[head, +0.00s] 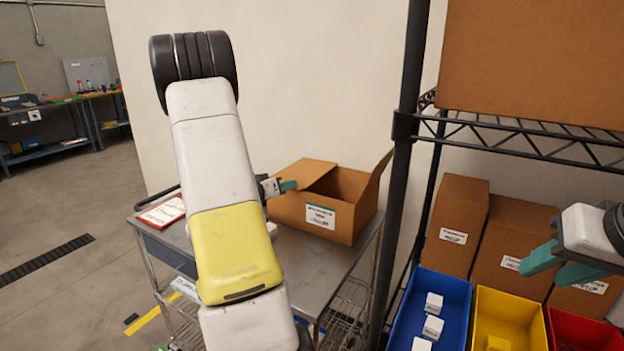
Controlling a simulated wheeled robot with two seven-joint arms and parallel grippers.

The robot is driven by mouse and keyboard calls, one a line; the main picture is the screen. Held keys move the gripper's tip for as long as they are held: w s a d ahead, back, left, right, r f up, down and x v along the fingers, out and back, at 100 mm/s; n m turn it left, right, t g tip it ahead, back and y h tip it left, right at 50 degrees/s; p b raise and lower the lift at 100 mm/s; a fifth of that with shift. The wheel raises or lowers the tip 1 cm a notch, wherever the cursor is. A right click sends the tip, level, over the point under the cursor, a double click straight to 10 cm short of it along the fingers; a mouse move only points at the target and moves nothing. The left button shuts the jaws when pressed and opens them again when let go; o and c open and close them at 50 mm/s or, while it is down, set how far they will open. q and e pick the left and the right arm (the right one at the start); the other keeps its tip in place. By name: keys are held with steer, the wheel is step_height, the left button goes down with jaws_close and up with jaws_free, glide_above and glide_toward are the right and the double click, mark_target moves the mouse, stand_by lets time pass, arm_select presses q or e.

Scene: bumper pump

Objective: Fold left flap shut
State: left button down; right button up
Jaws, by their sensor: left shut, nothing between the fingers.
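An open cardboard box (365,222) with a white label stands on a grey metal cart in the middle of the head view. Its left flap (306,172) leans inward over the left part of the opening. Its right flap (378,172) stands up, tilted outward. My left gripper (289,186) is shut and empty at the box's upper left edge, by the left flap; I cannot tell whether it touches the flap. My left arm hides part of the cart. My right gripper (560,266) is open and empty at the right, in front of boxes on the shelf.
The cart top (290,255) has free room in front of the box. A red and white paper (163,212) lies at its left. A black shelf post (402,170) stands right of the box. Blue (459,290), yellow (508,308) and red (575,330) bins sit at lower right.

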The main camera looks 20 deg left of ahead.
arm_select(q)
steer(key=shift+f, duration=0.4)
steer(key=shift+d+f, duration=0.1)
steer(key=shift+f, duration=0.1)
steer(key=shift+r, duration=0.1)
